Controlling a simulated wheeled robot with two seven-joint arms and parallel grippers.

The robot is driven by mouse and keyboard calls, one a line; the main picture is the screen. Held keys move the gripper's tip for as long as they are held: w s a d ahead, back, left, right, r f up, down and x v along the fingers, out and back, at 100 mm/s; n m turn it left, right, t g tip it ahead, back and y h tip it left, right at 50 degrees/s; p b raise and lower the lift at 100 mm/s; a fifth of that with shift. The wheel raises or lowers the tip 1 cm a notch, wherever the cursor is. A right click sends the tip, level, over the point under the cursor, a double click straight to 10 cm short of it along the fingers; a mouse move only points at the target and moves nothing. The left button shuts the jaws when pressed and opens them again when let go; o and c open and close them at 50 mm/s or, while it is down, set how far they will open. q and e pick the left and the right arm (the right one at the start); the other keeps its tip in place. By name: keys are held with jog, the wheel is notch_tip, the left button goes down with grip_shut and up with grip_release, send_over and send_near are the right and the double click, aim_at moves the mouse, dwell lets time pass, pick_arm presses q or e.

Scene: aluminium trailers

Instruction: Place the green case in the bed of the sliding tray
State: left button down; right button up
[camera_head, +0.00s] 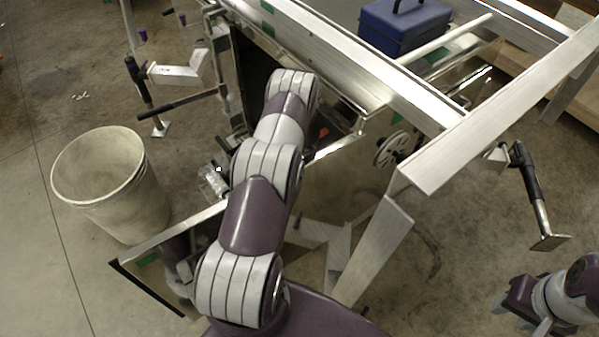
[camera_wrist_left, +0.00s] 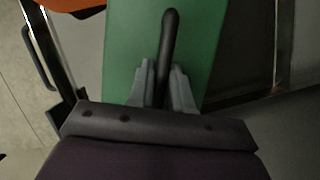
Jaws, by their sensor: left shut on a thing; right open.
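The green case (camera_wrist_left: 160,35) fills the upper middle of the left wrist view, with a black handle (camera_wrist_left: 170,20) standing along it. My left gripper (camera_wrist_left: 162,72) is shut on this handle. In the head view my left arm hides the left gripper and the case. A metal-edged frame (camera_head: 177,229) with a black outer edge juts out at the lower left of the head view; I cannot tell whether it is the sliding tray. My right gripper (camera_head: 517,316) is open and empty at the lower right, over the floor.
A blue toolbox (camera_head: 403,30) sits on the aluminium trailer frame (camera_head: 375,65). A whitish bucket (camera_head: 110,190) stands on the floor at left. A jack stand (camera_head: 530,190) is above my right gripper in the picture. An orange thing (camera_wrist_left: 70,4) shows at the wrist view's top left.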

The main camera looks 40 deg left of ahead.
pick_arm(q)
jog(key=shift+f, duration=1.95)
jog(key=c, duration=1)
grip_release()
jog(key=shift+s, duration=0.1)
jog(key=shift+c, duration=0.2)
jog(key=v, duration=1.2)
